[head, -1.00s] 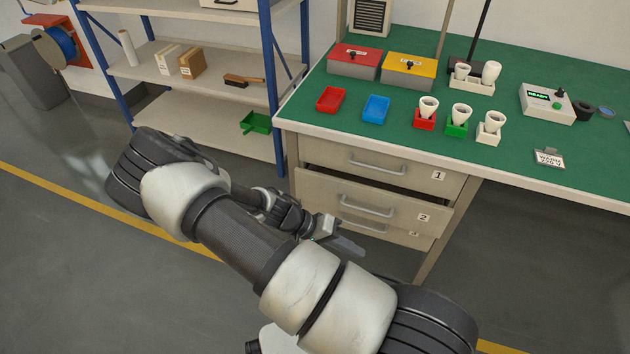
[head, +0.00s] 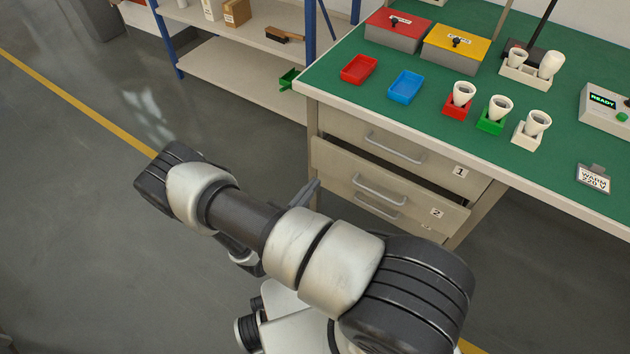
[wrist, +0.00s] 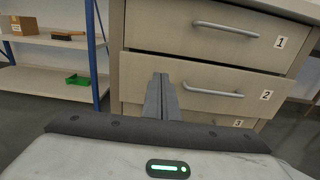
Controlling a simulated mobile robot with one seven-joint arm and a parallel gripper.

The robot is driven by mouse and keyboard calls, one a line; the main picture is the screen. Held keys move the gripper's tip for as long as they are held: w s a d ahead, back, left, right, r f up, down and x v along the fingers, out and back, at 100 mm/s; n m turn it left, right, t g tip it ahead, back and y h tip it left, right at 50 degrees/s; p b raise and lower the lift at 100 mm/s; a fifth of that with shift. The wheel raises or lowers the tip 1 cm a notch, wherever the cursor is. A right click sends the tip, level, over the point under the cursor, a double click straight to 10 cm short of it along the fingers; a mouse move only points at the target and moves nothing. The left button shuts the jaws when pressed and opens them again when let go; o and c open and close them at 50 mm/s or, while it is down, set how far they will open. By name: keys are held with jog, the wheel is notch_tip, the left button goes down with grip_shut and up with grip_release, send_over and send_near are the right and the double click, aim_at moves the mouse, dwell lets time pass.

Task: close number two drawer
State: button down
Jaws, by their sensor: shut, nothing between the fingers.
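The number two drawer (head: 345,171) is the middle drawer under the green-topped bench and stands partly pulled out, with a dark gap above its front. Its front, bar handle and "2" label also show in the wrist view (wrist: 225,105). My gripper (wrist: 161,80) is shut and empty. In the wrist view its fingertips overlap the left part of the drawer front, left of the handle; I cannot tell whether they touch it. In the head view the fingers (head: 312,187) show just left of the drawer, and my arm hides much of the gripper.
The number one drawer (head: 345,126) above looks shut; a third drawer (wrist: 190,117) is below. A shelf rack (head: 240,75) with a blue post stands to the left. Bulb holders, trays and boxes stand on the bench (head: 430,118). The floor left of the bench is clear.

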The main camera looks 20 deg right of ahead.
aim_at(339, 153)
jog(key=b+x, duration=0.1)
jog(key=x, duration=1)
jog(key=shift+w+d+b, duration=0.25)
jog(key=shift+d+b, duration=0.05)
jog(key=shift+b, duration=0.05)
